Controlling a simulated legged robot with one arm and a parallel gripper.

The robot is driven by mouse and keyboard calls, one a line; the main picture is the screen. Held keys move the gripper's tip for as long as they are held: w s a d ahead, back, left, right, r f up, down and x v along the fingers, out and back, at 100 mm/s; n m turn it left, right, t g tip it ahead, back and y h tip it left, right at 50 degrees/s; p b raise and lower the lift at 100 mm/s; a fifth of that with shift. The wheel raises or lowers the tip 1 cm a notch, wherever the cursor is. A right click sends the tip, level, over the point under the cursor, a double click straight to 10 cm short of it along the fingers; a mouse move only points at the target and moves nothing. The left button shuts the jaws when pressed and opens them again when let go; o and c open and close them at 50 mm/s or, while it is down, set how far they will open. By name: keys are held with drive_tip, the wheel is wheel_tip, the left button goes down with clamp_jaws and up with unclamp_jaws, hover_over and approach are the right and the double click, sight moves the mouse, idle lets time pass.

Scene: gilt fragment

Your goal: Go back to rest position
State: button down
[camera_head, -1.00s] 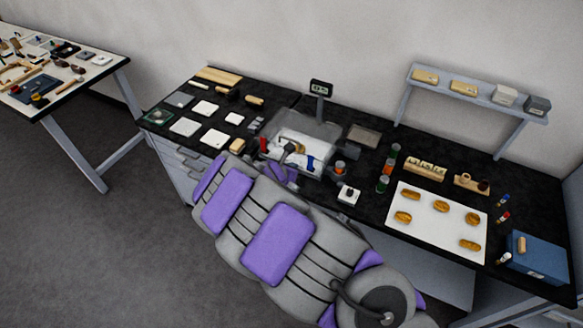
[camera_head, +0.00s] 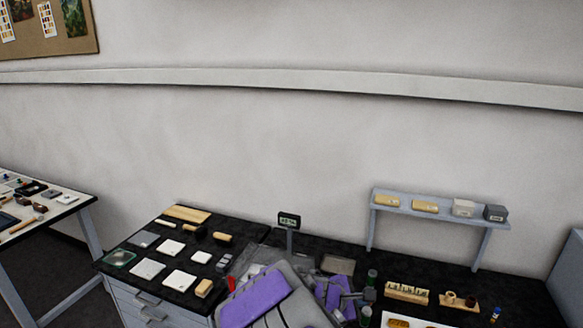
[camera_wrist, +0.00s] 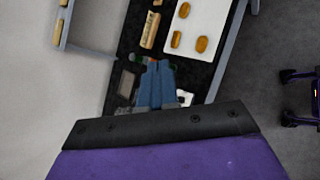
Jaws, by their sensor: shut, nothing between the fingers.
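My gripper (camera_wrist: 159,66) shows in the wrist view as two blue-grey fingers pressed together, with nothing between them. It is over the black workbench (camera_wrist: 116,105), apart from the things on it. In the head view my arm's purple and grey panels are low in the middle, in front of the bench (camera_head: 262,232). There my gripper cannot be told clearly from the arm and the bench clutter. The arm hides part of the bench's middle and front edge.
A wall shelf (camera_head: 440,209) with small boxes stands over the bench's right side. A display (camera_head: 289,220) on a post stands mid-bench. White tiles (camera_head: 180,281) lie at left. A white board (camera_wrist: 211,22) holds several golden pieces. Another table (camera_head: 72,206) is far left.

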drive_tip(key=s+d+m+g+y+b, duration=0.1)
drive_tip(key=s+d+m+g+b, duration=0.25)
drive_tip(key=s, duration=0.55)
drive_tip(key=s+d+m+g+y, duration=0.15)
drive_tip(key=s+d+m, duration=0.25)
drive_tip(key=s+m, duration=0.45)
drive_tip(key=s+a+f+m+g+y+b, duration=0.1)
drive_tip(key=s+a+f+m+y, duration=0.1)
drive_tip(key=s+a, duration=0.3)
drive_tip(key=s+a+f+m+g+y+b, duration=0.1)
drive_tip(key=s+a+f+m+y+b, duration=0.1)
drive_tip(key=s, duration=1.1)
drive_tip(key=a+m+y, duration=0.1)
drive_tip(key=a+y, duration=0.1)
drive_tip(key=a, duration=0.1)
drive_tip(key=shift+s+f+g+b, duration=0.3)
drive_tip(key=shift+s, duration=0.1)
drive_tip(key=c, duration=1.8)
unclamp_jaws()
drive_tip(key=shift+d+y, duration=0.1)
drive_tip(key=shift+y, duration=0.15)
